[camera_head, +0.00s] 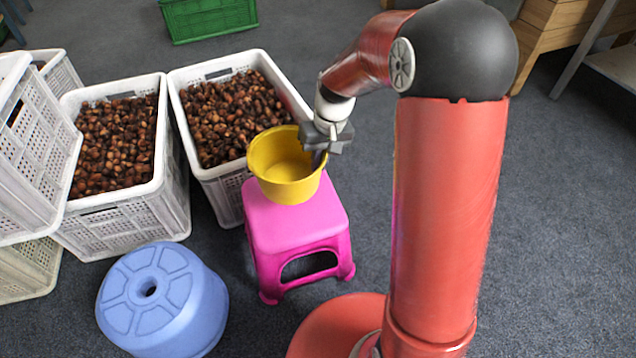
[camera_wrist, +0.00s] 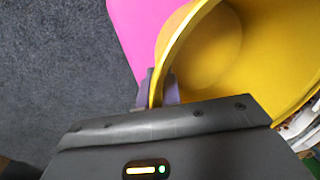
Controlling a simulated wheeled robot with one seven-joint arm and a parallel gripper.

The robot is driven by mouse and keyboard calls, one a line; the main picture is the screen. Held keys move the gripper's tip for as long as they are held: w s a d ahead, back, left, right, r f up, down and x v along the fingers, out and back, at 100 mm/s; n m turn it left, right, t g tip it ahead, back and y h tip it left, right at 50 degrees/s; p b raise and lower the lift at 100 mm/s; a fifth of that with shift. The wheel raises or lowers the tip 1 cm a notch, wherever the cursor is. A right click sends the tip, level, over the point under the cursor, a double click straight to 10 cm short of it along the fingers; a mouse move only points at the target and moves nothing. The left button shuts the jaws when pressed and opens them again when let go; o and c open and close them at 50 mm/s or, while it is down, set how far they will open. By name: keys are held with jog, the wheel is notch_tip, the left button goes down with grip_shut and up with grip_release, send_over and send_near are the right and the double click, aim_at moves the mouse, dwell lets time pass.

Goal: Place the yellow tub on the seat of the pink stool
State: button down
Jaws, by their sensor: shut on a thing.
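The yellow tub (camera_head: 284,166) is upright and looks empty. In the head view it appears over the far part of the pink stool's seat (camera_head: 290,222). I cannot tell whether its base touches the seat. My gripper (camera_head: 318,150) is shut on the tub's rim at its right side. In the wrist view the gripper's fingers (camera_wrist: 157,92) pinch the wall of the yellow tub (camera_wrist: 215,45), and part of the pink stool (camera_wrist: 140,30) shows beside and beneath it. The tub hides the back of the seat.
White crates of chestnuts stand behind the stool (camera_head: 205,170) and to its left (camera_head: 120,225). A blue round stool (camera_head: 150,300) is at the front left. A green crate (camera_head: 207,20) is at the back. The grey floor (camera_head: 560,220) at the right is clear.

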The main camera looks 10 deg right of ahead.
jog(key=shift+f+b, duration=0.6)
jog(key=shift+f, duration=3)
jog(key=shift+f, duration=0.15)
jog(key=c, duration=1.6)
grip_release()
notch_tip(320, 180, up, 11)
jog(key=d+p, duration=0.2)
jog(key=s+d+r+t+h, duration=0.1)
jog(key=s+d+r+t, duration=0.15)
jog(key=s+r, duration=0.9)
jog(key=s+t, duration=0.1)
jog(key=s, duration=0.2)
jog(key=s+d+r+m+t, duration=0.1)
jog(key=s, duration=0.3)
jog(key=s+d+r+m+t+h, duration=0.1)
jog(key=s, duration=0.3)
jog(key=shift+s+t, duration=0.15)
jog(key=shift+t, duration=0.1)
